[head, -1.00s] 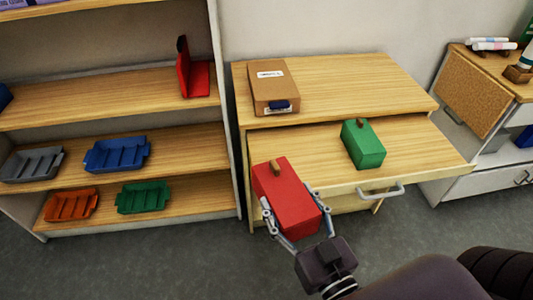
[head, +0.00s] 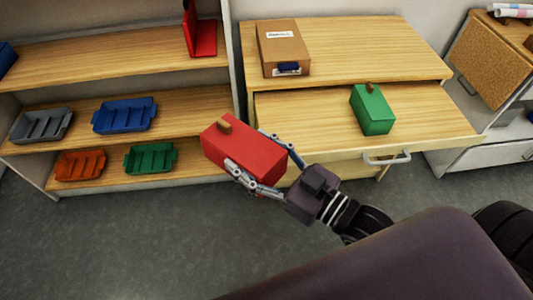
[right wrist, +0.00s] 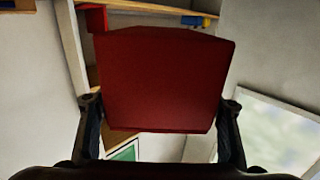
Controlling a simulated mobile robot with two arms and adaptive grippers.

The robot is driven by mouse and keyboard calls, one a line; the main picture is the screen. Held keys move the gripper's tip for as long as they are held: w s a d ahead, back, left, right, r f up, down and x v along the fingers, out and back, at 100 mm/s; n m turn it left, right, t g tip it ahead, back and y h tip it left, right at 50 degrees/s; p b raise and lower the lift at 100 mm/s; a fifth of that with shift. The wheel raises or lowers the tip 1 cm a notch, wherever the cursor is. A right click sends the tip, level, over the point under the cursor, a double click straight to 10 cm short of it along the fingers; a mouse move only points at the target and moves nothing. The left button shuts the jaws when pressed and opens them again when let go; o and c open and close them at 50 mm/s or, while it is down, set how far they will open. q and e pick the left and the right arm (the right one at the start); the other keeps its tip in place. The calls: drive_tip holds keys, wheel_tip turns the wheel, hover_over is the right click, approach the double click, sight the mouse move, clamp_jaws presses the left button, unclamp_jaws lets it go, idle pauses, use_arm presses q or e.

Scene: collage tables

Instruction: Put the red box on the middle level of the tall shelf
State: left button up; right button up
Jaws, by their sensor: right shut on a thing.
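The red box (head: 245,150), with a small brown knob on its top, is held in my right gripper (head: 262,165), whose fingers are shut on its two sides. In the head view it is in the air in front of the gap between the shelf and the desk. In the right wrist view the red box (right wrist: 165,80) fills the middle between the fingers. The tall shelf (head: 130,50) stands at the left; its top is cut off in the head view. My left gripper is not in view.
Shelf boards hold a red bookend (head: 200,30), a blue tray (head: 124,115), a grey tray (head: 42,125), an orange tray (head: 80,165) and a green tray (head: 150,158).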

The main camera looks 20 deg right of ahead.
sight(202, 142)
drive_tip(key=shift+w+a+r+n+g+y, duration=0.45)
drive_tip(key=shift+w+a+n+g+y, duration=0.25)
drive_tip(key=shift+a+n+g+y, duration=0.6)
drive_tip(key=shift+w+a+r+n+g+y, duration=0.55)
drive_tip(key=shift+a+n+g+y, duration=0.5)
drive_tip(key=shift+a, duration=0.6)
drive_tip(key=shift+w+a+r+n+g+y, duration=0.35)
drive_tip(key=shift+w+a+n+g+y, duration=0.55)
drive_tip(key=shift+a+g, duration=0.45)
drive_tip(key=shift+a+y, duration=0.15)
drive_tip(key=shift+y, duration=0.1)
